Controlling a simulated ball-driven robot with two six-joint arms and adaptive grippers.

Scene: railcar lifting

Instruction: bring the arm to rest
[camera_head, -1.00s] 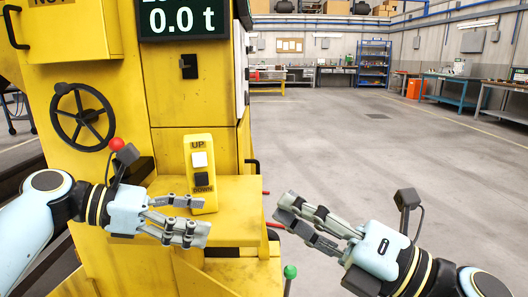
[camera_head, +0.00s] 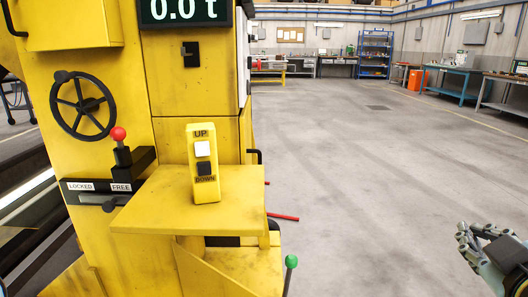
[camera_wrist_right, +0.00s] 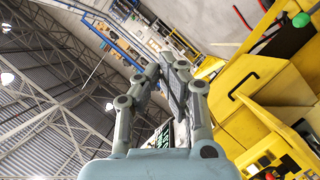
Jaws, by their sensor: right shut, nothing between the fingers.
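My right gripper (camera_head: 463,232) is at the lower right edge of the head view, with its fingers together and nothing between them. It is clear of the yellow machine (camera_head: 200,110), with open floor between the two. In the right wrist view its fingers (camera_wrist_right: 174,62) rise in the middle, closed and empty.
The machine carries a handwheel (camera_head: 83,106), a red-knobbed lever (camera_head: 118,134) above LOCKED and FREE labels, an UP/DOWN button box (camera_head: 204,165), and a green-knobbed lever (camera_head: 291,262). Its display (camera_head: 184,10) reads 0.0 t. Grey floor (camera_head: 370,180) lies free to the right.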

